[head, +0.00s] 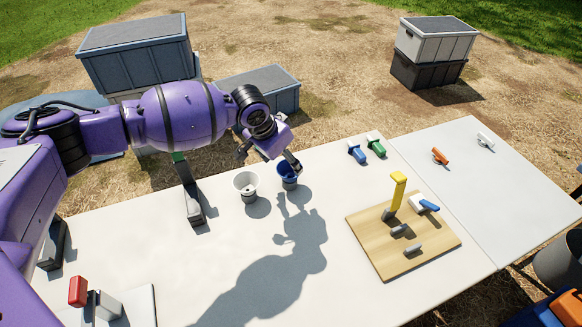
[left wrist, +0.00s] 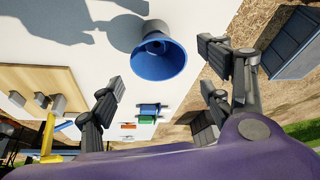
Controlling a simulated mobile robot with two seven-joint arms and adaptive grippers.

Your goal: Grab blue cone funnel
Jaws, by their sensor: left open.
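The blue cone funnel (head: 286,178) stands on the white table, beside a white cup-like funnel (head: 246,184) to its left. In the left wrist view the blue funnel (left wrist: 160,57) shows its wide open mouth toward the camera. My left gripper (head: 268,159) is open and empty just above and behind the blue funnel; one finger overlaps its rim in the head view. In the left wrist view the open fingers (left wrist: 155,92) are spread to either side, with the funnel beyond them. I cannot tell whether a finger touches it. My right gripper is not in view.
Blue (head: 357,152) and green (head: 376,146) items stand at the table's back right. A wooden board (head: 400,262) with a yellow upright (head: 397,190) lies to the right. A dark post stands left of the white cup. The front middle of the table is clear.

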